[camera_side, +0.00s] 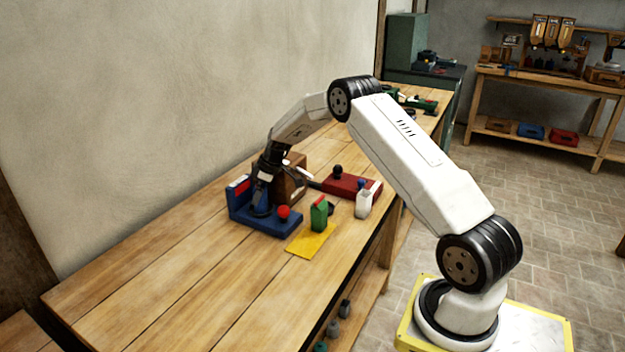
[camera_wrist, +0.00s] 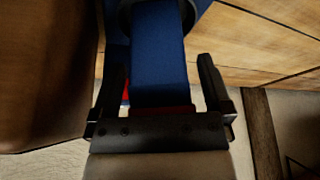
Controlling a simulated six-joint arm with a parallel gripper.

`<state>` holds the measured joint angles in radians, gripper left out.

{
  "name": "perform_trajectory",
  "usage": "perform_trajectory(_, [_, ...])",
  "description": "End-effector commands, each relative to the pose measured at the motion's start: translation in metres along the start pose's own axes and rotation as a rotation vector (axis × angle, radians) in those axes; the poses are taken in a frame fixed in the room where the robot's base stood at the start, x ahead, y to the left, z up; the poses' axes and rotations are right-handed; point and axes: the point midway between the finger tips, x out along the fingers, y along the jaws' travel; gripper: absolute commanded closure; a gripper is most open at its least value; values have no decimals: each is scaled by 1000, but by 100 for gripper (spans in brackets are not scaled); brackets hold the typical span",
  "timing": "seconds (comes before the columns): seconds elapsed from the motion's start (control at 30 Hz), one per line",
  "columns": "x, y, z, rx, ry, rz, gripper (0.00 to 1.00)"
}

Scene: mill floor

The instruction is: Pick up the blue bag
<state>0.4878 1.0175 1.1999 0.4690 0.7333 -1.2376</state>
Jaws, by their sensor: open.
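My gripper (camera_side: 262,197) points down at the blue base (camera_side: 284,226) of a device on the bench. In the wrist view, my gripper (camera_wrist: 163,66) is open, one finger on each side of a narrow blue body. This body, likely the blue bag (camera_wrist: 158,65), has red at its near end. I cannot tell whether the fingers touch it. In the side view my gripper largely hides what stands between its fingers. A green bag (camera_side: 319,217) with a red top stands upright to the right, near a yellow sheet (camera_side: 311,243). A white bag (camera_side: 363,205) with a blue top stands farther right.
The blue device has a red knob (camera_side: 283,212) and an upright block (camera_side: 239,190) close beside my gripper. A brown box (camera_side: 294,180) stands just behind. A red device (camera_side: 350,185) lies farther along. The near left bench (camera_side: 165,280) is clear.

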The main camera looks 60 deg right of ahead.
Motion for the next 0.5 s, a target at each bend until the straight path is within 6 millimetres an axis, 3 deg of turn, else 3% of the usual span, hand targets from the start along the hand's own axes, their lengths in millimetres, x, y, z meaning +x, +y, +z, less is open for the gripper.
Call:
perform_trajectory(0.43, [0,0,0,1,0,0,0])
perform_trajectory(0.47, [0,0,0,1,0,0,3])
perform_trajectory(0.5, [0,0,0,1,0,0,16])
